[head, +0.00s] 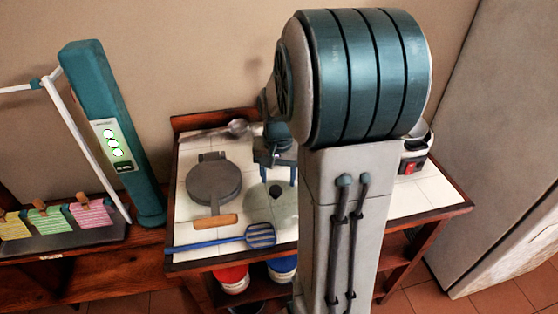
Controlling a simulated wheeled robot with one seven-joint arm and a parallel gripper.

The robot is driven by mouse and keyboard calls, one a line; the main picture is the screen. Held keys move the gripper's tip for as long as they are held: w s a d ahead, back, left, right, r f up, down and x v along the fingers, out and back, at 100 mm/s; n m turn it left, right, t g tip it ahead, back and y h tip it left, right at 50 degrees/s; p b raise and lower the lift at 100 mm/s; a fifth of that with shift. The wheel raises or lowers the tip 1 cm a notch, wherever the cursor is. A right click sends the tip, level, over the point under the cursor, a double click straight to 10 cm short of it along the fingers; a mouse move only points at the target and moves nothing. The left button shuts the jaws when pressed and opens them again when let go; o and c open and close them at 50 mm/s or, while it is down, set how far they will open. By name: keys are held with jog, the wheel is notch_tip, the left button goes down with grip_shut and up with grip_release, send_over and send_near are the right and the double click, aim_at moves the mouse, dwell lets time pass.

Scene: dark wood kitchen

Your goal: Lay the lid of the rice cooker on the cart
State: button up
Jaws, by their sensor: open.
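The lid (262,212) is a round, see-through pale disc with a dark knob. It appears to lie flat on the white tiled top of the cart (190,246), left of my arm. My gripper (277,178) is open just behind and above the knob, with its fingers pointing down. It seems apart from the lid, but the exact gap is hard to tell. The rice cooker (414,150), white and black with a red switch, stands at the cart's right back. My arm hides much of it, so its opening is not clear.
A round grey iron pan (213,182) with a wooden handle lies left of the lid. A blue slotted spatula (260,234) lies along the front edge. A metal ladle (236,127) lies at the back. Red (232,278) and blue (282,268) containers stand below. A teal post (110,140) stands left.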

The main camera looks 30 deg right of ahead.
aim_at(278, 191)
notch_tip(278, 191, up, 6)
jog(key=s+a+r+n+t, duration=0.1)
jog(key=s+a+n+t, duration=0.2)
jog(key=s+a+n, duration=0.4)
jog(key=s+a, duration=0.4)
jog(key=s, duration=0.1)
jog(key=shift+s+a+r+n, duration=0.25)
jog(key=shift+s+a+n, duration=0.05)
jog(key=shift+s+a, duration=0.1)
